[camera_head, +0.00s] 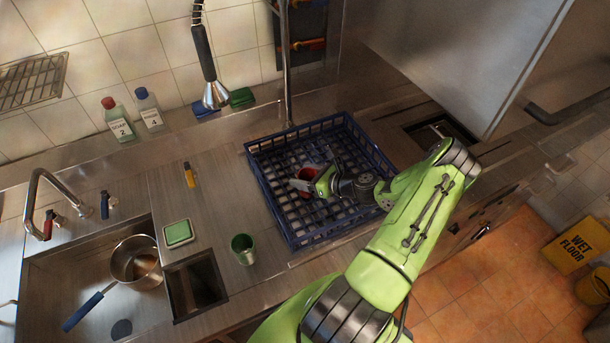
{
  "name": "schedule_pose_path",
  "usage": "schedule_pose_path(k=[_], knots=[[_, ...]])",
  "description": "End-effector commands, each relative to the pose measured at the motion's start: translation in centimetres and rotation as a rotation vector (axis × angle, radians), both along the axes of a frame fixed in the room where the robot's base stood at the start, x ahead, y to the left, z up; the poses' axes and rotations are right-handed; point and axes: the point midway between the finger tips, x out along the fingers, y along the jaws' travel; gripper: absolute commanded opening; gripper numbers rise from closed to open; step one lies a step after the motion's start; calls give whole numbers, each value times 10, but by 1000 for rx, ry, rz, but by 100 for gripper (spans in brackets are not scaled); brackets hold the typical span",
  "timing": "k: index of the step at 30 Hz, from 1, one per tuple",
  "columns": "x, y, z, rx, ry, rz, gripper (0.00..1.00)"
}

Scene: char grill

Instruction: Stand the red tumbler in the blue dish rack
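The blue dish rack (268,196) is an open lattice crate on the steel counter, in the middle of the view. My gripper (312,182) reaches in over the rack from the right, at the end of my green arm. The red tumbler (303,176) shows at the gripper's fingers, inside the rack's outline. The gripper partly covers it. I cannot tell whether the tumbler touches the rack's floor, or whether the fingers are closed on it.
A green cup (243,249) stands on the counter left of the rack. A sink (90,290) with a blue-handled pot (136,262) is at the lower left. A spray hose (210,75) hangs behind the rack, and a raised steel panel (460,50) is at the upper right.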

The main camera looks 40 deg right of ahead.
Motion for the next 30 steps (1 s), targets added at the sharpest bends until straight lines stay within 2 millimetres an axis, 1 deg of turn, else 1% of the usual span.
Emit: schedule_pose_path(k=[1, 3, 4, 11, 13, 14, 17, 21, 24, 27, 30], knots=[[0, 0, 0, 0, 0, 0, 74], [0, 0, 0, 0, 0, 0, 85], [0, 0, 0, 0, 0, 0, 86], [0, 0, 1, 0, 0, 0, 86], [0, 0, 6, 0, 0, 0, 86], [-3, -2, 6, -1, 1, -2, 86], [-22, -8, 13, -2, 1, -5, 86], [-58, -17, 28, -3, 2, -6, 86], [-80, -23, 38, -3, 0, -5, 86], [-97, -27, 45, -1, 1, -3, 86], [-105, -28, 49, -2, 0, 1, 86]])
